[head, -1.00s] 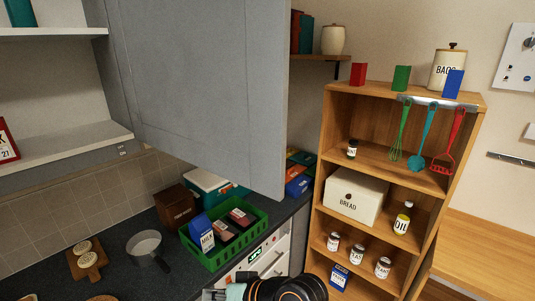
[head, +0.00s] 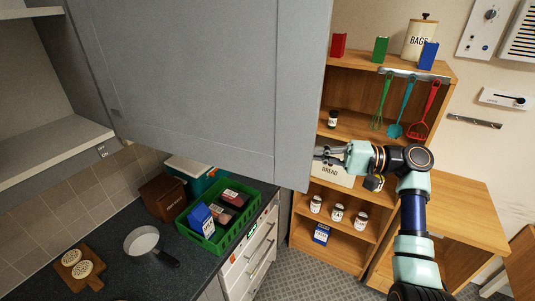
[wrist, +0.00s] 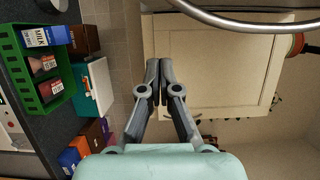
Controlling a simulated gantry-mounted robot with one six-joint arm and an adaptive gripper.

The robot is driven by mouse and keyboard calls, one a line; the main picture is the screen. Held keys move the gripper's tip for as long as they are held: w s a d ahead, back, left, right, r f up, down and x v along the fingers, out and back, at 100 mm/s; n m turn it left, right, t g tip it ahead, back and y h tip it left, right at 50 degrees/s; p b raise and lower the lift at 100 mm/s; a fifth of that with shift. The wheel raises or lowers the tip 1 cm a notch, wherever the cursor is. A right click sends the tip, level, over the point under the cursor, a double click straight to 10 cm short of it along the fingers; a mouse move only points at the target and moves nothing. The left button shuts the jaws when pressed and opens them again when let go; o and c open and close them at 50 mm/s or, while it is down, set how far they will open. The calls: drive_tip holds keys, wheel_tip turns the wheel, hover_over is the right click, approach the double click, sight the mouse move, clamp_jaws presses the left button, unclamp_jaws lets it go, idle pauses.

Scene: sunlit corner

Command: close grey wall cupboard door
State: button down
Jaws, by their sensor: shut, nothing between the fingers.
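The grey wall cupboard door (head: 215,75) hangs open, a large framed panel across the upper middle of the head view. The cupboard's open shelves (head: 50,155) show to its left. My gripper (head: 317,154) is beside the door's right edge, near its lower corner; I cannot tell whether it touches. In the wrist view my gripper (wrist: 160,65) has its fingers together with nothing between them. A pale framed panel (wrist: 215,65) lies beyond them, with a curved metal bar (wrist: 230,25) across the top. I cannot tell for certain if that panel is the door.
A green crate (head: 208,243) with cartons stands on the dark counter (head: 120,220) below the door, beside a pan (head: 141,240). A wooden shelf unit (head: 365,250) with jars and hanging utensils stands right, behind my arm. Patterned floor (head: 300,260) lies clear between.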

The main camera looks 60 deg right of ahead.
sight(269, 159)
drive_tip(key=shift+w+a+p, duration=0.55)
drive_tip(key=shift+w+a, duration=0.65)
drive_tip(key=shift+w, duration=0.25)
drive_tip(key=shift+w+a+p, duration=0.5)
drive_tip(key=shift+w+a, duration=0.7)
drive_tip(key=shift+w, duration=0.3)
drive_tip(key=shift+w+a+p, duration=0.55)
drive_tip(key=shift+w+a, duration=0.65)
drive_tip(key=shift+w, duration=0.25)
